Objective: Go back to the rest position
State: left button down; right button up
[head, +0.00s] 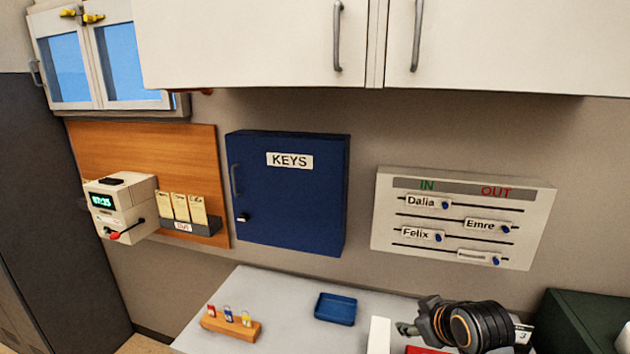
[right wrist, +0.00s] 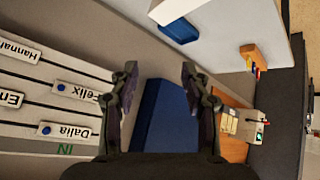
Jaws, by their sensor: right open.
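My right gripper (head: 408,328) is low at the right of the head view, above the grey counter (head: 260,290), with its arm behind it. In the right wrist view its two fingers (right wrist: 157,76) are spread apart with nothing between them. The blue key cabinet shows beyond them (right wrist: 165,118). My left gripper is not in view.
On the wall are the shut blue KEYS cabinet (head: 290,205), the IN/OUT name board (head: 465,218) and a time clock (head: 120,208). The counter holds a blue tray (head: 335,309) and a wooden key rack (head: 232,327). White cupboards (head: 250,45) overhang above.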

jog(key=s+d+f+m+g+h, duration=0.1)
jog(key=s+f+m+g, duration=0.15)
jog(key=s+f, duration=0.8)
jog(key=s+d+f+m+g+h, duration=0.1)
jog(key=s+f+m+g, duration=0.15)
jog(key=s+f, duration=0.75)
jog(key=s+d+f+b, duration=0.1)
jog(key=f+b, duration=0.1)
jog(key=f, duration=0.8)
jog(key=s+d+f+g+b, duration=0.1)
jog(key=s+f+b, duration=0.1)
jog(key=f, duration=0.8)
jog(key=s+d+f+b, duration=0.1)
jog(key=f+b, duration=0.2)
jog(key=f, duration=0.7)
pick_arm(q)
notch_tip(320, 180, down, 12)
jog(key=b, duration=0.4)
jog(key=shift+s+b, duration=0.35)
pick_arm(e)
jog(key=s+d+f+g, duration=0.1)
jog(key=s+f, duration=1.8)
jog(key=f, duration=0.2)
jog(key=shift+f, duration=0.25)
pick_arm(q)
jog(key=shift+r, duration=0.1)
pick_arm(e)
jog(key=shift+d, duration=0.1)
